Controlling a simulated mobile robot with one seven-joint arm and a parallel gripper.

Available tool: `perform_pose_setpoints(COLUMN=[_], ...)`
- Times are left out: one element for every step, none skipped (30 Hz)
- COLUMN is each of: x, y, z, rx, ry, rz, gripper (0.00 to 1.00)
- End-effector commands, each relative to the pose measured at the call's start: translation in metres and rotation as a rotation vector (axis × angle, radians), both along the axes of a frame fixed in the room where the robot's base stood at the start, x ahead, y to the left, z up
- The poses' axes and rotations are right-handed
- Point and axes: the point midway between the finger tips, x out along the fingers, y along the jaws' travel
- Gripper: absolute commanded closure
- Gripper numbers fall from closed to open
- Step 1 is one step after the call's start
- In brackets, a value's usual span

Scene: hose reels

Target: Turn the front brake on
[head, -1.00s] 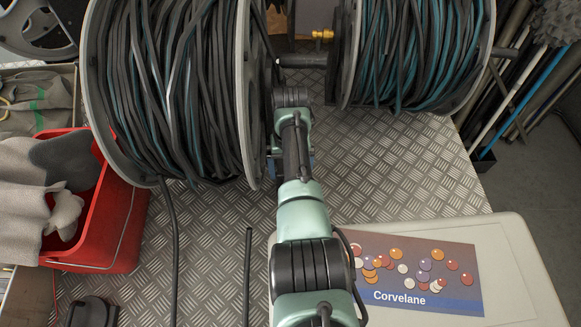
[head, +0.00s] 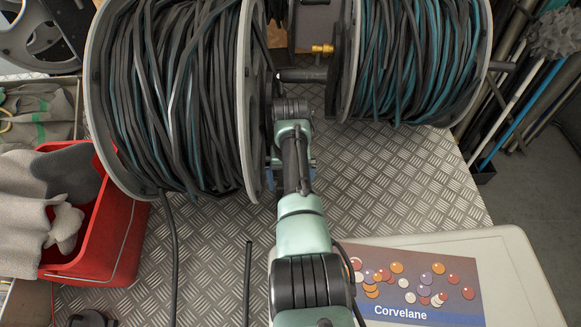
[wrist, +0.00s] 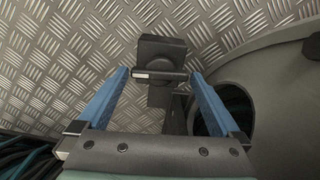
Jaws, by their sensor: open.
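In the wrist view, a dark block with a flat bar handle, seemingly the brake (wrist: 162,48), stands against the tread-plate. The bar has a pale stripe and lies crosswise between the blue fingers of my gripper (wrist: 160,75). The fingers are open, one on each side of the bar; I cannot tell whether either touches it. The near hose reel (head: 248,110), wound with black and teal hose, stands left of my arm in the head view. Its grey flange (wrist: 272,75) shows at right in the wrist view. In the head view my arm mostly hides the gripper and the brake.
A second hose reel (head: 345,75) stands at the back right, with a brass fitting (head: 322,48) beside it. A red bin (head: 118,245) with cloths is at left. A pale case (head: 520,270) labelled Corvelane lies front right. The tread-plate floor (head: 400,180) between is clear.

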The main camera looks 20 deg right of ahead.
Motion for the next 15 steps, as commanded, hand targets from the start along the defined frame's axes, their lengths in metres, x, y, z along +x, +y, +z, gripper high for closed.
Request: perform_pose_setpoints(x=[0.001,0.001,0.001,0.001,0.001,0.001,0.001,0.001,0.001,0.001,0.001,0.001,0.001,0.001,0.001], y=[0.000,0.000,0.000,0.000,0.000,0.000,0.000,0.000,0.000,0.000,0.000,0.000,0.000,0.000,0.000], z=[0.008,0.013,0.020,0.026,0.033,0.043,0.050,0.057,0.066,0.072,0.078,0.086,0.092,0.097,0.103], rx=[-0.001,-0.001,-0.001,-0.001,-0.001,-0.001,-0.001,-0.001,-0.001,-0.001,-0.002,-0.002,-0.001,-0.001,-0.001], ry=[-0.003,-0.004,-0.004,-0.005,-0.005,-0.006,-0.007,-0.006,-0.006,-0.007,-0.007,-0.007,-0.007,-0.007,-0.006], rz=[0.000,0.000,0.000,0.000,0.000,0.000,0.000,0.000,-0.001,-0.001,-0.001,-0.001,-0.001,-0.001,-0.001], gripper=[0.00,0.00,0.00,0.00,0.00,0.00,0.00,0.00,0.00,0.00,0.00,0.00,0.00,0.00,0.00])
